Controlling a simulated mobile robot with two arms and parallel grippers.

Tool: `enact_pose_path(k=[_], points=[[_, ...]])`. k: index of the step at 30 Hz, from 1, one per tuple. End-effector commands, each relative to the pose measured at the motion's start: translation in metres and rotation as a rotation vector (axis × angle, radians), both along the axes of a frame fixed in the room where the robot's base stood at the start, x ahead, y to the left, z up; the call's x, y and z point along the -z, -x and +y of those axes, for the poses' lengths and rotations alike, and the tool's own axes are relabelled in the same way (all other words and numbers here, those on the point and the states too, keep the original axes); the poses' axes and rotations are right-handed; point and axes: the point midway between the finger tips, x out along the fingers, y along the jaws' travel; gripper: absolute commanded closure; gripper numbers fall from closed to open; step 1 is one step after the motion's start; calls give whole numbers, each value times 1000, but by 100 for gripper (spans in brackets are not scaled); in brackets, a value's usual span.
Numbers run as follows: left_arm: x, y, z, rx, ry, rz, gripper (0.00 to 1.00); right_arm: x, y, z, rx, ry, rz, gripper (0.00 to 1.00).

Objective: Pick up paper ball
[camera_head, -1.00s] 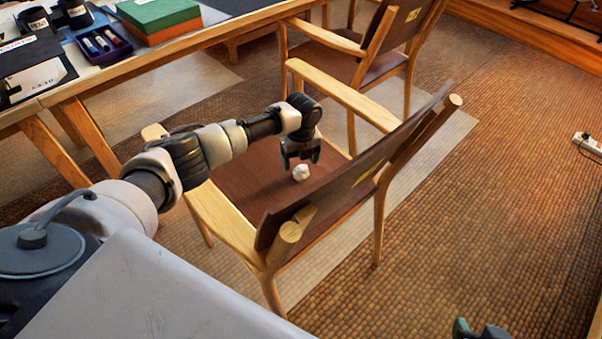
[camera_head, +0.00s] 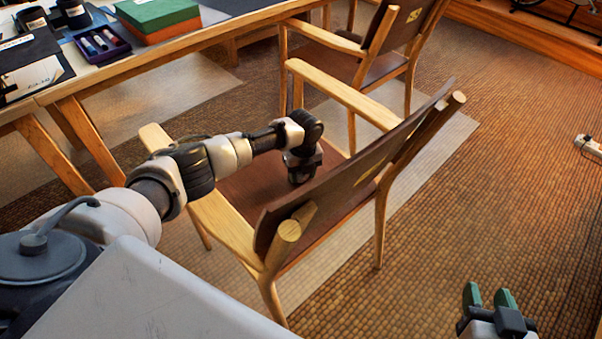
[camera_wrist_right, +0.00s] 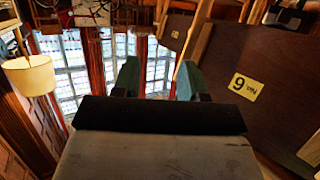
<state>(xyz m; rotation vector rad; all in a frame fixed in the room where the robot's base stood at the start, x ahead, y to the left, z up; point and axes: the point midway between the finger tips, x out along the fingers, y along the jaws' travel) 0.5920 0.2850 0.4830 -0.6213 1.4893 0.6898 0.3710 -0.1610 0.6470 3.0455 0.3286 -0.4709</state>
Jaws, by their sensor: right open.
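A small white paper ball lay on the brown seat (camera_head: 240,190) of the near wooden chair in the earlier head view. It does not show now; my left gripper and wrist cover that spot. My left gripper (camera_head: 298,177) points down, low over the seat, inside the chair's arms and in front of its backrest. Its fingers are too hidden to tell their opening or whether they touch the ball. My right gripper (camera_head: 488,297) is at the lower right of the head view, over the floor, with green fingers apart and empty. Its fingers also show in the right wrist view (camera_wrist_right: 158,82).
The near chair's backrest (camera_head: 345,180) and wooden armrests (camera_head: 340,92) stand around my left gripper. A second chair (camera_head: 375,50) is behind it. A table (camera_head: 120,68) with boxes and a pen tray is at upper left. The floor at right is mostly open; a power strip lies there.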

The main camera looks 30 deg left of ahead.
Motion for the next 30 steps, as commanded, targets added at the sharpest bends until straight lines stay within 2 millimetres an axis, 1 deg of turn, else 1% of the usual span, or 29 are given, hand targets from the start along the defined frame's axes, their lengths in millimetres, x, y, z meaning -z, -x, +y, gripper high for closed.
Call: enact_pose_path(k=[1, 4, 5, 15, 20, 26, 30], points=[[0, 0, 0, 0, 0, 0, 62, 0, 0, 0, 0, 0, 0, 57], [0, 0, 0, 0, 0, 0, 77, 0, 0, 0, 0, 0, 0, 57], [0, 0, 0, 0, 0, 0, 79, 0, 0, 0, 0, 0, 0, 57], [-1, 0, 0, 0, 0, 0, 80, 0, 0, 0, 0, 0, 2, 57], [-5, 0, 0, 0, 1, -1, 80, 2, 2, -1, 1, 7, 29, 57], [-19, -1, 0, 1, 1, -2, 80, 18, 14, -7, 11, 40, 169, 57], [-36, -1, 0, 1, 1, -3, 80, 31, 28, -14, 22, 74, 314, 57]])
